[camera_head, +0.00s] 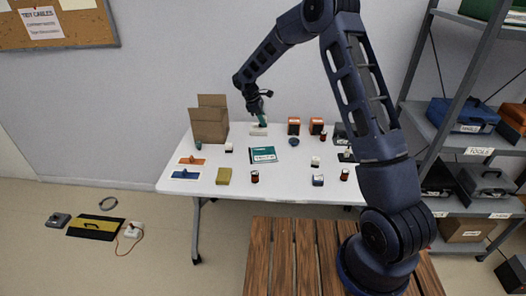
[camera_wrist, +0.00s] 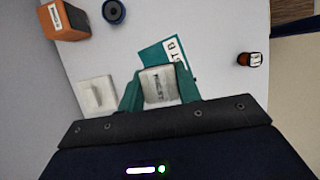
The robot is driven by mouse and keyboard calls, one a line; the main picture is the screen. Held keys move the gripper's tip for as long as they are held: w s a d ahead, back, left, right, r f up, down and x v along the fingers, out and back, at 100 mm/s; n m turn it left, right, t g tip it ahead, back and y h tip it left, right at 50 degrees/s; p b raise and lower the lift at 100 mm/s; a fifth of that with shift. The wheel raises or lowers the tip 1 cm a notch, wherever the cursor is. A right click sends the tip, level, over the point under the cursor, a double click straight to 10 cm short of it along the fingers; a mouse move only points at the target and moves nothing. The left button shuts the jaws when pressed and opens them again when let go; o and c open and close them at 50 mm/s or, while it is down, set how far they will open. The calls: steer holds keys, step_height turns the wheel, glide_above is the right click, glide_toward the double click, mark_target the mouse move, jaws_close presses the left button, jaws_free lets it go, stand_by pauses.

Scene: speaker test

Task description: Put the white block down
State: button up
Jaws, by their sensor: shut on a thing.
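My gripper (camera_head: 262,120) is over the back of the white table (camera_head: 215,154) in the head view. In the wrist view its teal fingers (camera_wrist: 160,92) are shut on the white block (camera_wrist: 159,85), one finger on each side. The block's top face shows with a grey mark; its underside is hidden, so I cannot tell whether it touches the table. A pale, flat square piece (camera_wrist: 97,95) lies on the table beside the left finger. In the head view a pale piece (camera_head: 258,132) shows just below my gripper.
A teal book (camera_head: 263,154) lies in front of my gripper. A cardboard box (camera_head: 209,122) stands to the left. Small jars stand around; bare table shows between them.

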mark_target(266, 154)
step_height(266, 154, down, 17)
steer(key=shift+r, duration=0.15)
stand_by(0.5)
steer(key=o, duration=1)
steer(key=shift+c, duration=0.2)
